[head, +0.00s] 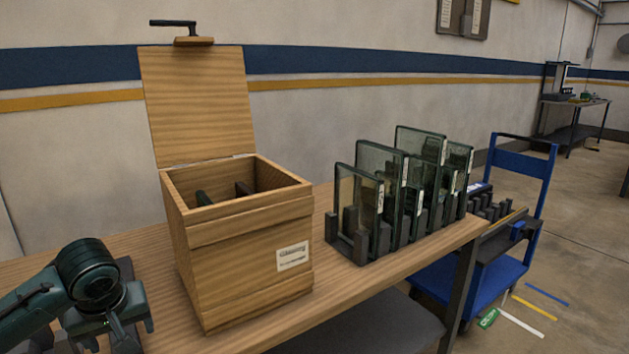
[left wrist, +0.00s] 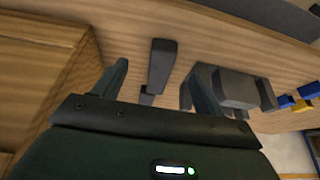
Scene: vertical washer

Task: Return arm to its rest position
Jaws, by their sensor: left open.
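My left arm comes in at the lower left of the head view, with its gripper (head: 112,332) pointing down beside the wooden box. In the left wrist view the gripper (left wrist: 158,72) has its two fingers spread apart. A dark grey upright piece (left wrist: 162,62) shows between the fingers, and I cannot tell how far below them it is. No held object is visible. The wooden box (head: 245,265) stands on the bench with its lid (head: 200,105) raised upright. Two dark pieces show inside it. My right gripper is in neither view.
Glass panels (head: 357,200) stand in dark slotted holders (head: 350,245) on the wooden bench (head: 340,290), right of the box. A blue cart (head: 470,285) stands beyond the bench's right end. In the wrist view, a grey block (left wrist: 232,88) sits close to the right finger.

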